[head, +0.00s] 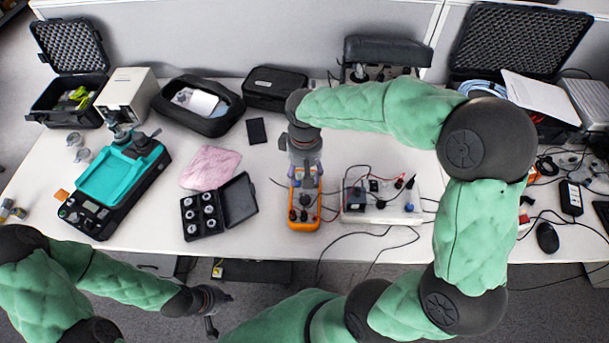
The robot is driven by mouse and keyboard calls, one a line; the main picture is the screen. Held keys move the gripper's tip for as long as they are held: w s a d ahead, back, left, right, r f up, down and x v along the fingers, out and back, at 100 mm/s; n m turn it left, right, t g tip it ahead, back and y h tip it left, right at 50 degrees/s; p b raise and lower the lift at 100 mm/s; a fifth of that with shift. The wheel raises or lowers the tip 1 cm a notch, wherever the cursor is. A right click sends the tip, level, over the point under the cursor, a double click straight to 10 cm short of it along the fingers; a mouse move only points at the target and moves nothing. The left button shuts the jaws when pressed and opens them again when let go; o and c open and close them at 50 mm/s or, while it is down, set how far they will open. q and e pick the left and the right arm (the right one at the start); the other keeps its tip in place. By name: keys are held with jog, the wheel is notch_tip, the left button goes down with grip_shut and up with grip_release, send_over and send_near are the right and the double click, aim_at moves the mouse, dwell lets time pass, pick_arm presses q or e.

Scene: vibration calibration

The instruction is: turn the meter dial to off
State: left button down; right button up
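The orange handheld meter (305,217) lies on the table near its front edge, left of a white box. Dark round parts show on its lower face; I cannot read the dial's setting. My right gripper (305,176) is over the far end of the meter, its fingers apart, one towards each side, and hides that end. I cannot tell whether the fingers touch the meter. My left gripper (211,318) is in front of the table, low and away from the meter; its finger opening is too small to tell.
A white box with cables (382,214) stands just right of the meter. An open black case of weights (203,214), a pink cloth (210,167) and a teal-topped device (112,180) lie left. My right arm arches over the table's right half.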

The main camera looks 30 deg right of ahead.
aim_at(305, 197)
notch_tip(305, 197, down, 12)
jog(key=b, duration=0.5)
jog(key=shift+s+f+b, duration=0.1)
jog(key=shift+b, duration=0.2)
dwell(0.3)
jog(key=c, duration=1.1)
